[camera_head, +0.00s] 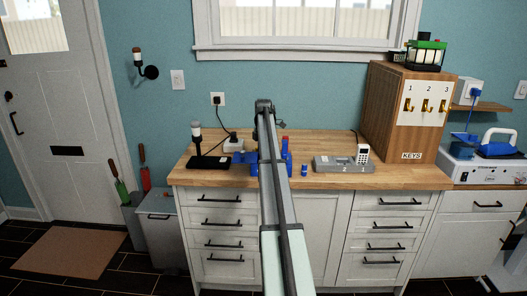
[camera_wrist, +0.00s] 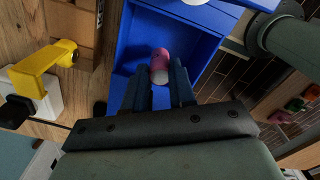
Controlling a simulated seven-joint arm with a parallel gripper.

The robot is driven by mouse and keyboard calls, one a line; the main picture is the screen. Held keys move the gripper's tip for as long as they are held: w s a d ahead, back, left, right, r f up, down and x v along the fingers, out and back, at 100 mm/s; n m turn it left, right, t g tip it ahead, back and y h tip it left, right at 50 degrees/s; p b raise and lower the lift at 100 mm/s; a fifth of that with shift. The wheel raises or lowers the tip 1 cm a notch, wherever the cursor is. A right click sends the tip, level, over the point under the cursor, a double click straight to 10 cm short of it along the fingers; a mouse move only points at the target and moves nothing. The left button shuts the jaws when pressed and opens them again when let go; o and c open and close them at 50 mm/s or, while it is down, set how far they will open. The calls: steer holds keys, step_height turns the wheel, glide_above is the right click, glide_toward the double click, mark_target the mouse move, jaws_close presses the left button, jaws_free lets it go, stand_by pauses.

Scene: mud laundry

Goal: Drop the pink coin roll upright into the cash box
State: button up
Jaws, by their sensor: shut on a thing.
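In the wrist view, my gripper (camera_wrist: 167,82) is shut on the pink coin roll (camera_wrist: 160,62). The roll is short, with a pale end, and sticks out past the dark fingertips. Behind it is the open blue cash box (camera_wrist: 207,45), with its floor and walls in view. The roll overlaps the box interior; I cannot tell its height above the floor or whether it touches. In the head view, blue parts of the box (camera_head: 286,160) show beside my arm, which hides the gripper and the roll.
On the wooden counter (camera_head: 340,142) stand a black stand with a lamp-like top (camera_head: 197,138), a grey tray (camera_head: 343,164) and a small blue cylinder (camera_head: 304,170). A wooden key cabinet (camera_head: 390,105) rises at right. The wrist view shows a yellow piece (camera_wrist: 42,75) beside the box.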

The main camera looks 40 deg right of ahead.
steer(key=shift+f, duration=1.2)
steer(key=o, duration=1)
steer(key=c, duration=0.4)
steer(key=shift+r, duration=4)
